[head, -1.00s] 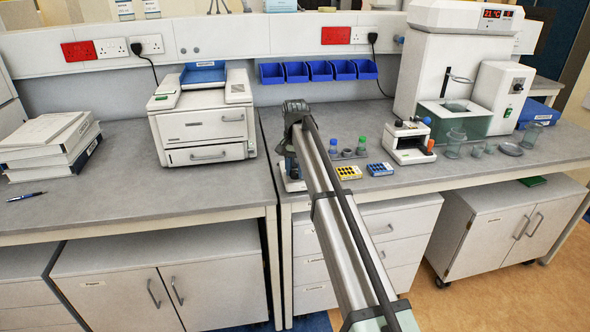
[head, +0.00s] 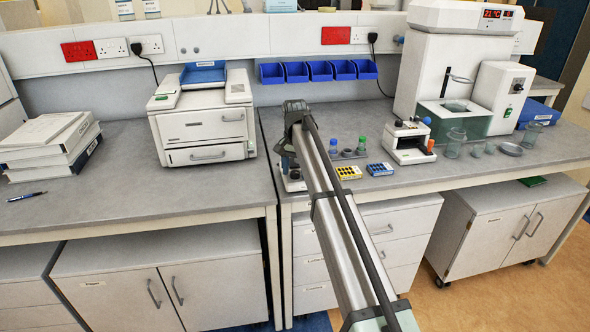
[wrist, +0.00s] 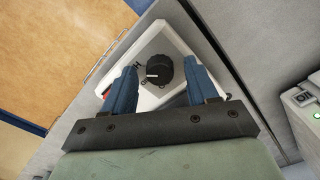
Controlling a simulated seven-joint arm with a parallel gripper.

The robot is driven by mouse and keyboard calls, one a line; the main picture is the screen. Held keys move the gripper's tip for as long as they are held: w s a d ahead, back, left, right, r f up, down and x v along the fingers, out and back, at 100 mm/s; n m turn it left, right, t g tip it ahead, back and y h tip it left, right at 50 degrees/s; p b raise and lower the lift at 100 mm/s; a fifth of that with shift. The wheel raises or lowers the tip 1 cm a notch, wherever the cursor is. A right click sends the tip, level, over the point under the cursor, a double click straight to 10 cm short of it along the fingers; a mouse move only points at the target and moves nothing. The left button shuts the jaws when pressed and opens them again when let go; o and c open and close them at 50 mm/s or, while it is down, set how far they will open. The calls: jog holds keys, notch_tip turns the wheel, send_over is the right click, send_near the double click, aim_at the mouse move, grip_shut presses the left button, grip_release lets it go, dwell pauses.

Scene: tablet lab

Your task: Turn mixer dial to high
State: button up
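The mixer (wrist: 153,46) is a small white-topped unit with a round black dial (wrist: 162,68) in the wrist view. A white mark on the dial points left in that view. My gripper (wrist: 161,82) is open, with one blue finger on each side of the dial; gaps show between the fingers and the knob. I cannot tell how far the fingertips are above the mixer top. In the head view the mixer (head: 293,184) shows only in part at the bench's front edge, with my arm and gripper over it.
Yellow (head: 349,172) and blue (head: 380,169) sample racks and capped bottles (head: 361,143) stand just right of my arm. A white microscope-like device (head: 409,142) is farther right. A white printer-like machine (head: 203,125) stands left. The bench between it and my arm is clear.

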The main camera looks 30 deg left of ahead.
aim_at(295, 172)
notch_tip(295, 172, up, 14)
dwell(0.8)
jog(key=shift+f, duration=0.1)
dwell(0.3)
